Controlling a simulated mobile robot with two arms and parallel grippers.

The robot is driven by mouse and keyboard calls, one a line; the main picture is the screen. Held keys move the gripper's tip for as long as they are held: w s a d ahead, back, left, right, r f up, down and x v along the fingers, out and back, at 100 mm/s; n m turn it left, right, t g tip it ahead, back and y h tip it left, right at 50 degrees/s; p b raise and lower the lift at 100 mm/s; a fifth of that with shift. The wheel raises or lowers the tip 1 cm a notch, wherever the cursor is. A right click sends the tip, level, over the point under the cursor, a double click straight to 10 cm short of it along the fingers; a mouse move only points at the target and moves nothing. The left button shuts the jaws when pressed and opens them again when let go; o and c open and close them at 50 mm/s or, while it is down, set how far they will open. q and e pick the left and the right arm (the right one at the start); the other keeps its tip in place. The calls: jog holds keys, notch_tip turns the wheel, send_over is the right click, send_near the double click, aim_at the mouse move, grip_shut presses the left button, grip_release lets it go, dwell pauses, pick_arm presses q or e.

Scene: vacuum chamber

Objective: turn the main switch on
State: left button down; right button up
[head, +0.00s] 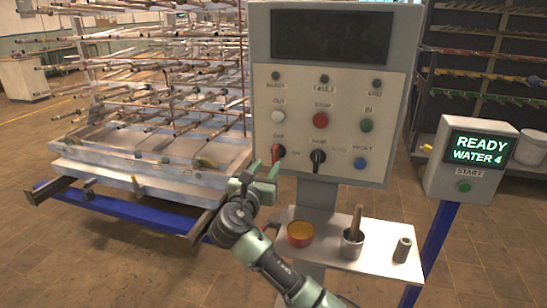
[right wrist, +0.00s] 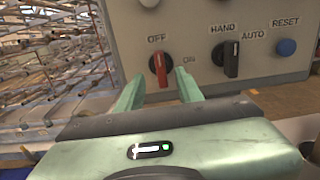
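The main switch is a red rotary knob (head: 277,153) low on the left of the grey control panel (head: 400,70). In the right wrist view the red knob (right wrist: 160,67) stands nearly upright, its upper end toward the OFF label, with ON to its right. My right gripper (head: 262,168) is in front of the panel, just below and in front of the knob. In the right wrist view its two fingers (right wrist: 161,88) are spread apart, one to each side of the knob's lower end, with nothing held between them. Contact is not visible. My left gripper is out of view.
Beside the red knob is a black HAND/AUTO selector (head: 318,157), close to the right finger. A START box (head: 470,160) reading READY stands right; a rod rack (head: 160,150) stands left.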

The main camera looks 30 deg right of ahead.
aim_at(274, 157)
jog(key=x, duration=0.6)
jog(key=shift+w+d+p, duration=0.2)
jog(key=shift+d+p, duration=0.05)
jog(key=shift+p, duration=0.1)
jog(key=shift+f, duration=0.1)
grip_shut()
